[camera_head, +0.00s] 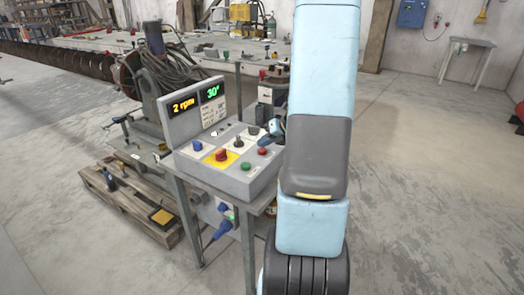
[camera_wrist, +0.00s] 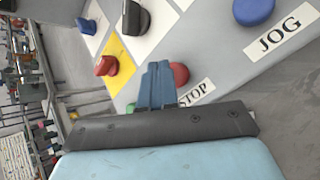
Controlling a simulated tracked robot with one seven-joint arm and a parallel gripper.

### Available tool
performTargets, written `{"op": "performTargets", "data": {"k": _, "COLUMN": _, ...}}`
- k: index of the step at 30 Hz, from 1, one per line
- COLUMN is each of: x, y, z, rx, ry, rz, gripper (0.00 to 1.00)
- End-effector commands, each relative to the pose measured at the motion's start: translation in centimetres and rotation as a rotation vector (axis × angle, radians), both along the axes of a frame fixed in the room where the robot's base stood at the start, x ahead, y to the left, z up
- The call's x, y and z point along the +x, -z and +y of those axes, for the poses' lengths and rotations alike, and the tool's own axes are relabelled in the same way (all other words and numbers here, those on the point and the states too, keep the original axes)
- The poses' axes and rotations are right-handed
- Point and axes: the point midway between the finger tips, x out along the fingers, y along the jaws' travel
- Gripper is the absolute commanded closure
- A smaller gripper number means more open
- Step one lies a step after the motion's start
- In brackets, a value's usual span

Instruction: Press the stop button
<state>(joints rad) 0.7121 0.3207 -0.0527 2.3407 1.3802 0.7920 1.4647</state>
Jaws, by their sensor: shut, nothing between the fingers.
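The stop button is a small round red button (camera_head: 262,152) near the right front of the grey control box (camera_head: 238,182). In the wrist view the red button (camera_wrist: 180,73) sits beside the printed STOP label (camera_wrist: 195,92), partly hidden by my fingers. My gripper (camera_wrist: 158,66) is shut and empty, its blue fingers just left of the button in that view. In the head view my gripper (camera_head: 270,128) is over the box's right side, behind the red button in the picture. I cannot see it touching the button.
A red mushroom knob (camera_head: 222,155) sits on a yellow plate, near a green button (camera_head: 246,166). A blue JOG button (camera_wrist: 253,12) and a black knob (camera_wrist: 135,17) are close too. The display (camera_head: 197,104) reads 2 rpm and 30°. A pallet (camera_head: 130,205) lies left.

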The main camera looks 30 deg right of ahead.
Motion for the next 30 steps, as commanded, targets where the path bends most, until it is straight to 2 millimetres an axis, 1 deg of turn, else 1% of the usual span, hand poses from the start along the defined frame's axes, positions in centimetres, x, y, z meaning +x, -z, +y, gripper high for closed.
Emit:
{"op": "performTargets", "data": {"k": 5, "x": 0.0, "y": -0.7, "z": 0.0, "rx": 0.0, "ry": 0.001, "rz": -0.001, "gripper": 1.0}}
{"op": "performTargets", "data": {"k": 16, "x": 0.0, "y": -1.0, "z": 0.0, "rx": -0.001, "ry": 0.0, "rz": -0.001, "gripper": 1.0}}
{"op": "performTargets", "data": {"k": 30, "x": 0.0, "y": -4.7, "z": 0.0, "rx": -0.001, "ry": 0.0, "rz": -0.002, "gripper": 1.0}}
